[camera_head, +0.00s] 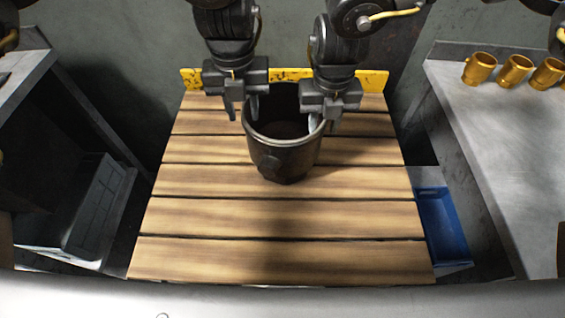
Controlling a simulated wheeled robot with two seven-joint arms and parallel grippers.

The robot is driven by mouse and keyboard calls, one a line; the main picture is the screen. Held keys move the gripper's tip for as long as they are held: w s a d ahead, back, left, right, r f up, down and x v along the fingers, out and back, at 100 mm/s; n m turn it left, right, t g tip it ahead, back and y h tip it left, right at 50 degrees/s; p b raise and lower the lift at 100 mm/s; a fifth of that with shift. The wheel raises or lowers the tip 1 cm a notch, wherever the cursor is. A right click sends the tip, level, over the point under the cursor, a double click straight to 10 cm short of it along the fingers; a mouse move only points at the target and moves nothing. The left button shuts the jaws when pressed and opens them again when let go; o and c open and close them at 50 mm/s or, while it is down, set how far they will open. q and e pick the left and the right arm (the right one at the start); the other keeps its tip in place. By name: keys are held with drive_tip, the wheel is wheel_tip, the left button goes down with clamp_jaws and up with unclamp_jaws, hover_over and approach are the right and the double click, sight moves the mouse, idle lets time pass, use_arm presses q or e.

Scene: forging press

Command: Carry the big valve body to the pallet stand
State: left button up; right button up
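The big valve body (284,157) is a dark, round, open-topped vessel over the far middle part of the pallet stand (280,220), which has a top of wooden slats. It looks upright and seems to rest on the slats. My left gripper (242,110) is at the left side of its rim, with one finger outside and one inside. My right gripper (323,119) is at the right side of the rim in the same way. Whether the fingers press on the wall cannot be made out.
A yellow board (373,80) edges the far side of the stand. A grey table (490,130) at right holds several brass cups (480,68). A blue bin (440,225) sits low at right, a grey crate (97,205) low at left. The near slats are clear.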

use_arm(q)
wheel_tip(320, 180, up, 9)
drive_tip(key=shift+f, duration=0.1)
use_arm(e)
wheel_tip(320, 180, up, 12)
idle(0.6)
use_arm(q)
drive_tip(key=shift+a, duration=0.1)
use_arm(e)
drive_tip(key=shift+a, duration=0.1)
idle(0.3)
